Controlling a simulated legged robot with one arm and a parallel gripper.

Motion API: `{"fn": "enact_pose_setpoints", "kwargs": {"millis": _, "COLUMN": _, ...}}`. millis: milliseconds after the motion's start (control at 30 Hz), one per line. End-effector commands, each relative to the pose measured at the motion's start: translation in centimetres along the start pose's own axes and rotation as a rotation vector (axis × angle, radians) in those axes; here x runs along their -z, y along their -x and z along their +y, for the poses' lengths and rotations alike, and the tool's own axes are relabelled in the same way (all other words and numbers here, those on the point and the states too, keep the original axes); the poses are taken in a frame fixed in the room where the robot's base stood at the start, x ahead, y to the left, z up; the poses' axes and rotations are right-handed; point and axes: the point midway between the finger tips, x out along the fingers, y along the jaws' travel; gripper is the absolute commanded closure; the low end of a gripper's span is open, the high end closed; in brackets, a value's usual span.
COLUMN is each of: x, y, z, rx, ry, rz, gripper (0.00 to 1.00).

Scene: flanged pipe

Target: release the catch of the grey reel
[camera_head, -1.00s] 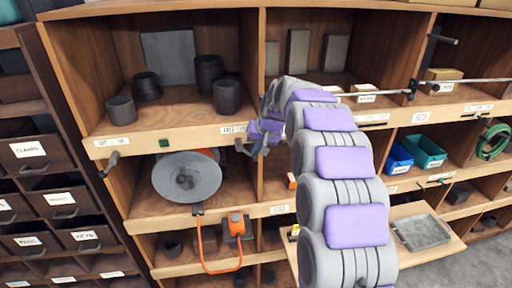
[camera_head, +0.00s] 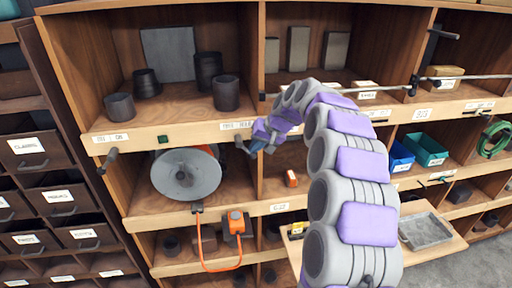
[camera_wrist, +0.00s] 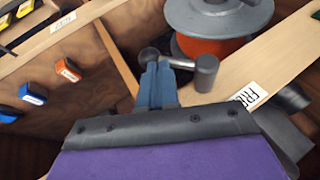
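The grey reel (camera_head: 186,175) is a round grey disc in front of an orange part, in the middle left compartment. In the wrist view the reel (camera_wrist: 218,14) is at the top, above orange. A dark grey lever catch (camera_head: 242,147) sits by the shelf edge, up and right of the reel. In the wrist view the catch (camera_wrist: 206,73) shows a round knob and a cylindrical end joined by a bar. My gripper (camera_head: 256,147) is at the catch. Its blue fingers (camera_wrist: 158,70) are close together, with tips at the bar; whether the bar lies between them is hidden.
A similar dark lever (camera_head: 108,161) is on the compartment's left side. Dark cylinders (camera_head: 226,93) stand on the shelf above. An orange device (camera_head: 236,223) with a cable hangs below the reel. A divider and labelled shelf edge (camera_head: 240,125) are close to my gripper.

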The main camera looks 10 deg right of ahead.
Motion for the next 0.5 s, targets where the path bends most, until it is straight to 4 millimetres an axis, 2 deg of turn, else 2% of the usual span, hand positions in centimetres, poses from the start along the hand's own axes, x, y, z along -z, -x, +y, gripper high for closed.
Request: {"fn": "enact_pose_setpoints", "kwargs": {"millis": 500, "x": -1.2, "y": -2.7, "z": 0.3, "rx": 0.416, "ry": -0.174, "rz": -0.021, "gripper": 1.0}}
